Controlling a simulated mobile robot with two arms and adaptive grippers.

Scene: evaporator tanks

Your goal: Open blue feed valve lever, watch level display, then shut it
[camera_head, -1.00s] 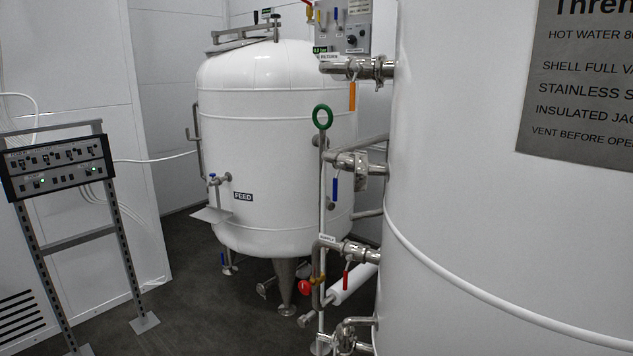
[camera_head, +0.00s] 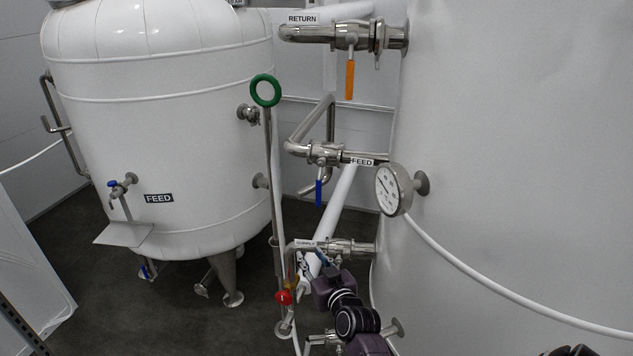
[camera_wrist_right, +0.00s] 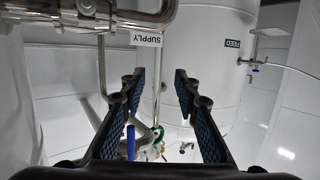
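The blue feed valve lever (camera_head: 319,193) hangs straight down from the steel valve beside a FEED label (camera_head: 362,161). My right gripper (camera_head: 320,257) is below it, in front of the supply pipe, apart from the lever. In the right wrist view, which is upside down, the right gripper's fingers (camera_wrist_right: 160,82) are spread with nothing held. A blue lever (camera_wrist_right: 131,142) shows between them, nearer the left finger. No level display can be made out. My left gripper is not in view.
An orange lever (camera_head: 350,80) hangs from the return valve above. A round dial gauge (camera_head: 390,190) juts from the big tank at the right. A rod with a green ring (camera_head: 265,90) stands left of the lever. The feed tank (camera_head: 165,110) is behind, at left.

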